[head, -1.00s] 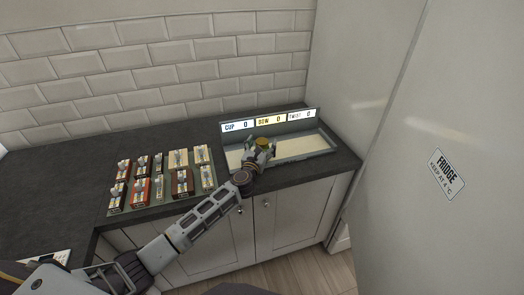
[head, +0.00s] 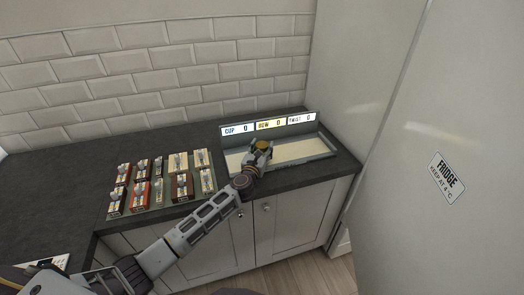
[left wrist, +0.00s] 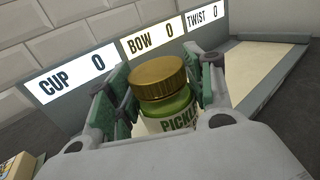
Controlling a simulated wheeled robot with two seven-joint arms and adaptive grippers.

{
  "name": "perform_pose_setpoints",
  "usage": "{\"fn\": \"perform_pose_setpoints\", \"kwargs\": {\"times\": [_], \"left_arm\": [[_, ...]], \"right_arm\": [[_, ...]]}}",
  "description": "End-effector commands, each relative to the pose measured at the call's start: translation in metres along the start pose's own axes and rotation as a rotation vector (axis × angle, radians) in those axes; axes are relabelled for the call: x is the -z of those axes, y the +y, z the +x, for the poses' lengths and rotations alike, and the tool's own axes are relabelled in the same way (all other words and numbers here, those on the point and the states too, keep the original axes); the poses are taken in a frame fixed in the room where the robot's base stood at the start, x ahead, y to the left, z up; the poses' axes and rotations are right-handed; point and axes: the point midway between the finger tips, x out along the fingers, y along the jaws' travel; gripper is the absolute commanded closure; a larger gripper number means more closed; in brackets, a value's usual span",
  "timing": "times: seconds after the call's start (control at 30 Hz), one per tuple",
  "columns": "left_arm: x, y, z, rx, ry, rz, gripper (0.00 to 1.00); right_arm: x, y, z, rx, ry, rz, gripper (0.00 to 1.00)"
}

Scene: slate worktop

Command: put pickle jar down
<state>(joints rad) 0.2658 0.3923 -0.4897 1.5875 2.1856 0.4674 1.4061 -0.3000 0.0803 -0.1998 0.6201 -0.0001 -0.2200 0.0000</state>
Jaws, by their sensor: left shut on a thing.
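The pickle jar (left wrist: 162,100) has a gold lid, green contents and a label reading "PICKL". In the left wrist view it stands upright between the fingers of my left gripper (left wrist: 158,95), which is shut on it. In the head view the jar's gold lid (head: 262,145) shows at the tip of my left gripper (head: 259,152), over the shallow pale-floored tray (head: 310,149). The jar's base is hidden, so I cannot tell whether it touches the tray floor. My right gripper is not in view.
Signs reading CUP (head: 236,130), BOW (head: 270,125) and TWIST (head: 301,118), each with 0, stand along the tray's back edge. Several small boxed items sit on a rack (head: 150,205) to the left. The tray's right part is empty. A fridge door (head: 455,110) stands at right.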

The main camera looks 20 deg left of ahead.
Motion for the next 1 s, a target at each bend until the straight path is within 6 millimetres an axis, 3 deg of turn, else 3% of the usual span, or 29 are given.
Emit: {"fn": "perform_pose_setpoints", "kwargs": {"times": [0.27, 0.7, 1.0], "left_arm": [[-0.023, 0.000, 0.001, -0.001, -0.005, -0.001, 0.88], [-0.082, 0.000, 0.000, 0.001, -0.005, -0.001, 0.88], [-0.101, 0.000, 0.000, 0.001, -0.004, 0.000, 0.88]], "right_arm": [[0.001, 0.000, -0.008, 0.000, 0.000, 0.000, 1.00], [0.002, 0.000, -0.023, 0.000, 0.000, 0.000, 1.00], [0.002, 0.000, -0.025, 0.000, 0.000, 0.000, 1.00]]}}
